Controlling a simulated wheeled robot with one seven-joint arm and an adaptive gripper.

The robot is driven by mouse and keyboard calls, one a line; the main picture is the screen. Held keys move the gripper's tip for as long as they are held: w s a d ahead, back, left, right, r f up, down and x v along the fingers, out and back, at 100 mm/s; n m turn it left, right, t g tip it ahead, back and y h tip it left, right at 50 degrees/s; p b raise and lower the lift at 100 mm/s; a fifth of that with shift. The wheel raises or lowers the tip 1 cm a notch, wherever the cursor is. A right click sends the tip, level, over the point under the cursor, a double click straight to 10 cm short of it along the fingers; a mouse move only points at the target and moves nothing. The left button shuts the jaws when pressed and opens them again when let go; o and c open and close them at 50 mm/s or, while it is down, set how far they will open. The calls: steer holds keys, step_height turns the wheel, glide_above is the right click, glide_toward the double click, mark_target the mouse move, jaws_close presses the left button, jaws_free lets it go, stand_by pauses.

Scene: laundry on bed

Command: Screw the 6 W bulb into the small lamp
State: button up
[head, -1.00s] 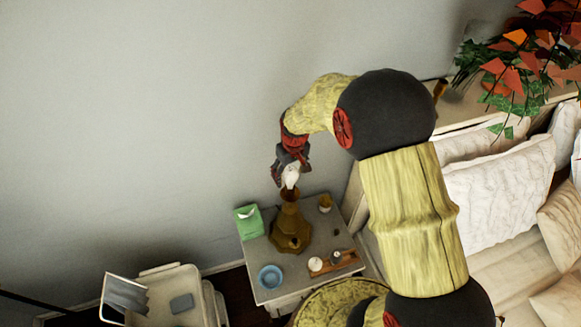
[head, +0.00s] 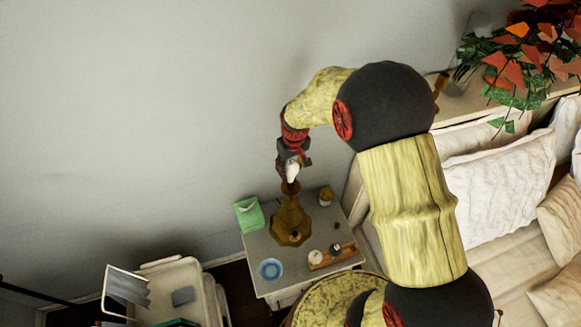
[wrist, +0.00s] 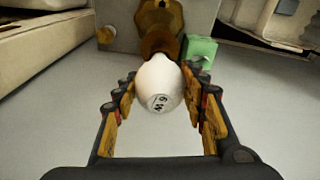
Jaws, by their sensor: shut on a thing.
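The white bulb (wrist: 160,84) is marked "6 W" and sits between the fingers of my gripper (wrist: 158,92) in the wrist view. In the head view the bulb (head: 292,171) is at the top of the small brass-coloured lamp (head: 290,222), with my gripper (head: 292,163) shut on it from above. The lamp stands upright on the bedside table (head: 262,245). The bulb's base meets the lamp's socket (wrist: 160,45) in the wrist view; the bulb hides the thread, so I cannot tell how deep it sits.
On the table are a green box (head: 249,215), a blue bowl (head: 270,270), a small yellowish jar (head: 326,196) and a wooden tray (head: 345,262) with small items. The bed with pillows (head: 500,190) is at right. A white chair-like piece (head: 165,280) stands at lower left.

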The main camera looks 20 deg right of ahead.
steer(key=shift+c, duration=1)
steer(key=shift+c, duration=0.2)
steer(key=shift+m+b, duration=0.35)
steer(key=shift+m, duration=1.35)
steer(key=m+b, duration=0.1)
steer(key=m, duration=0.1)
steer(key=shift+f+m+h, duration=0.15)
steer(key=shift+m+h, duration=0.15)
steer(key=shift+m, duration=0.4)
